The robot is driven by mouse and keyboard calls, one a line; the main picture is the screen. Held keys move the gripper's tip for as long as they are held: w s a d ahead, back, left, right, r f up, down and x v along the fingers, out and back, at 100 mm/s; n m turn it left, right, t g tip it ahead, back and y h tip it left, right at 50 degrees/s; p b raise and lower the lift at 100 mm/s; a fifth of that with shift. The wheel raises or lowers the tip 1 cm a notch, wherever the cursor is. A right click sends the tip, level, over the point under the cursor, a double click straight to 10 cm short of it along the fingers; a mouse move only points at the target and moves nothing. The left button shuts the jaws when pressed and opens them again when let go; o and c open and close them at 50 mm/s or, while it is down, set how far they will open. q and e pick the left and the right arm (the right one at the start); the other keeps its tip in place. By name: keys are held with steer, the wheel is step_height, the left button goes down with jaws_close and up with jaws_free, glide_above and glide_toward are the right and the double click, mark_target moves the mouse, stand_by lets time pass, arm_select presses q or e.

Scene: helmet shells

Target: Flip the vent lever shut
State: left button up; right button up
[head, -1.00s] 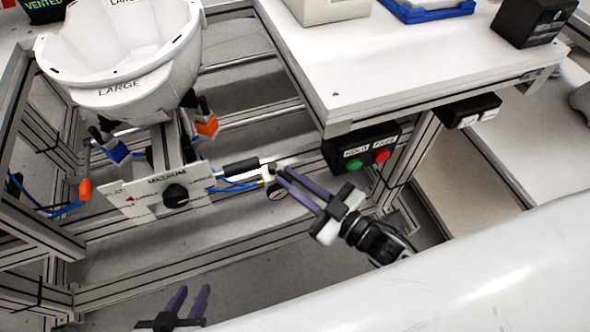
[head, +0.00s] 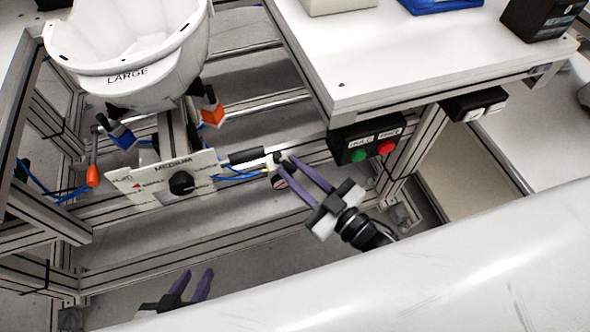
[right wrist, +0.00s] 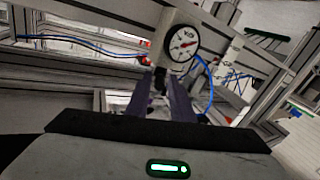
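A small pale valve fitting (head: 273,163) sits at the right end of a black cylinder (head: 247,156), beside the panel marked MEDIUM. In the right wrist view it shows as a pale block with a round gauge (right wrist: 183,43). A small dark part (right wrist: 158,82) below the gauge may be the vent lever; its position is hard to tell. My right gripper (head: 286,168) has its purple fingers apart, tips close to the fitting. In the right wrist view the fingers point at the dark part; contact is unclear. My left gripper (head: 196,277) is open and empty at the bottom.
A white helmet shell marked LARGE (head: 130,60) sits on the stand above the panel (head: 150,185) with a black knob. A button box (head: 368,140) with green and red buttons hangs under the white table (head: 400,60). Blue hoses run beside the cylinder.

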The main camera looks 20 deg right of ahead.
steer(key=v, duration=1)
steer(key=shift+s+d, duration=0.1)
steer(key=shift+d, duration=0.05)
